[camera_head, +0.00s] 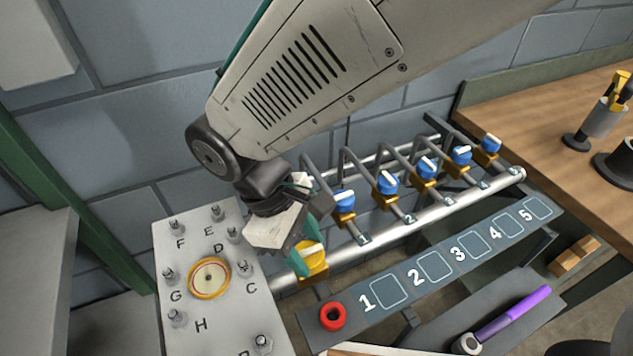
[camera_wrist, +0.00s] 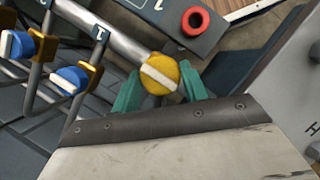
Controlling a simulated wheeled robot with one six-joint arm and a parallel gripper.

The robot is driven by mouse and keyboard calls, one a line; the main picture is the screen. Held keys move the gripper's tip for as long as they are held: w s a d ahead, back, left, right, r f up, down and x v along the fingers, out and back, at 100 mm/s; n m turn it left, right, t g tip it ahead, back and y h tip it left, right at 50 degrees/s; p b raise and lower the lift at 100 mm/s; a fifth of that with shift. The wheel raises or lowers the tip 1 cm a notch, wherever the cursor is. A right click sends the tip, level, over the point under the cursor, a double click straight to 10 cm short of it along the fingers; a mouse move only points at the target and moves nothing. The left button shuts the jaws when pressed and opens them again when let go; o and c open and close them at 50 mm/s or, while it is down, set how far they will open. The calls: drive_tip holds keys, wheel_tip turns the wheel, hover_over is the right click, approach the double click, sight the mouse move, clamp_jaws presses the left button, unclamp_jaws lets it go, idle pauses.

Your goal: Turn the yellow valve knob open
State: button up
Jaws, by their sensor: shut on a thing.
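The yellow valve knob (camera_head: 314,258) sits at the near left end of the silver pipe, with a pale bar across its face. It also shows in the wrist view (camera_wrist: 160,74), where the pale bar runs diagonally. My gripper (camera_head: 305,258) has green fingers, one on each side of the knob, and is shut on it. In the wrist view the gripper (camera_wrist: 159,90) has its fingertips at the knob's left and right sides. The knob's base is partly hidden by the fingers and the knob itself.
Several blue knobs (camera_head: 388,182) on brass valves line the silver pipe (camera_head: 400,224). A numbered rail (camera_head: 450,258) with a red ring (camera_head: 333,316) lies in front. A lettered plate (camera_head: 190,335) with studs stands left. A wooden bench (camera_head: 545,95) is at right.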

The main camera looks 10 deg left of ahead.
idle(0.5)
drive_tip(key=o, duration=1)
drive_tip(key=shift+a+r, duration=0.1)
drive_tip(key=v, duration=0.7)
drive_tip(key=shift+r, duration=0.3)
drive_tip(key=shift+a, duration=0.15)
drive_tip(key=s+d+r+m+t+y, duration=0.1)
drive_tip(key=d+m, duration=0.7)
drive_tip(key=d, duration=1)
drive_tip(key=d+r+m+t+y, duration=0.1)
drive_tip(key=d+r+m+y, duration=0.2)
drive_tip(key=d, duration=1.5)
drive_tip(key=r+m, duration=0.2)
drive_tip(key=m, duration=0.2)
drive_tip(key=shift+s+m, duration=0.4)
